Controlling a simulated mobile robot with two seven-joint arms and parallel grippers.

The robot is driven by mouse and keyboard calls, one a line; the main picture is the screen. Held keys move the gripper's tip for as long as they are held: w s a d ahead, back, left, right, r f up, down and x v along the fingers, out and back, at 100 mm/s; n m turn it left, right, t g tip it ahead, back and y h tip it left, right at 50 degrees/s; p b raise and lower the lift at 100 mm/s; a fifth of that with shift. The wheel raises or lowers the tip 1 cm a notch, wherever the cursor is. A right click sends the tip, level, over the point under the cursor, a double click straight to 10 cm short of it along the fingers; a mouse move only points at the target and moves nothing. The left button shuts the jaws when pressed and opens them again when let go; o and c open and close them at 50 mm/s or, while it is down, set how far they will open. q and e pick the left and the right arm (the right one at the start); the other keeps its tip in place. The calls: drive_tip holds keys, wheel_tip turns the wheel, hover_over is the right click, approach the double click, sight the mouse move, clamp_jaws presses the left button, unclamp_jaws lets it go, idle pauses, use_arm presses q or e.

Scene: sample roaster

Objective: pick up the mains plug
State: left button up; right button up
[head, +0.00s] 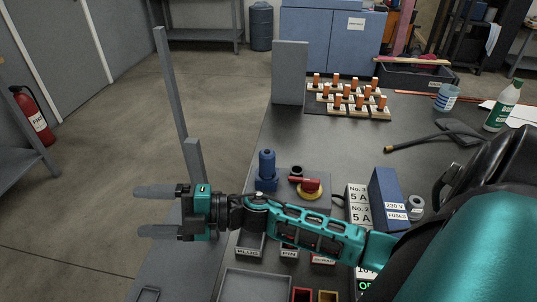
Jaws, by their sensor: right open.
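A blue cylindrical piece (266,162) stands upright in a blue base on a grey plate, left of the red and yellow rotary switch (308,187). It looks like the mains plug in a socket, but I cannot be sure. A small tray labelled PLUG (247,253) sits nearer, partly hidden by my right arm; its inside is hardly visible. My right gripper (142,211) is open and empty, its fingers pointing left, beyond the bench's left side and left of the blue piece. My left gripper is not in view.
A tall grey post (170,90) and a shorter one rise near my right gripper. A blue fuse box (388,199) and white number blocks (358,203) stand right of the switch. Orange-topped pieces (346,92) fill the bench's back. A green-labelled bottle (503,107) stands far right.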

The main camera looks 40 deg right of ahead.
drive_tip(key=n+g, duration=0.5)
drive_tip(key=n, duration=0.1)
drive_tip(key=r+n+g+h+b, duration=0.2)
drive_tip(key=n+g+h, duration=0.4)
drive_tip(key=h, duration=1)
hover_over(268, 153)
drive_tip(key=shift+a+f, duration=0.15)
wheel_tip(268, 153, down, 6)
drive_tip(key=shift+f+b, duration=0.25)
drive_tip(key=shift+b, duration=0.1)
drive_tip(key=shift+f, duration=0.55)
drive_tip(key=f, duration=0.4)
drive_tip(key=shift+w+d+f+b, duration=0.2)
drive_tip(key=shift+w+f+b, duration=0.1)
drive_tip(key=shift+f, duration=0.1)
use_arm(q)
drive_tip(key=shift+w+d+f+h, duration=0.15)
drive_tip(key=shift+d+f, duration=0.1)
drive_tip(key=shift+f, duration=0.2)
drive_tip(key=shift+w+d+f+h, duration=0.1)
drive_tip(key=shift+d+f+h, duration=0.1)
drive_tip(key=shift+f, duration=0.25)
use_arm(e)
drive_tip(key=shift+c, duration=0.3)
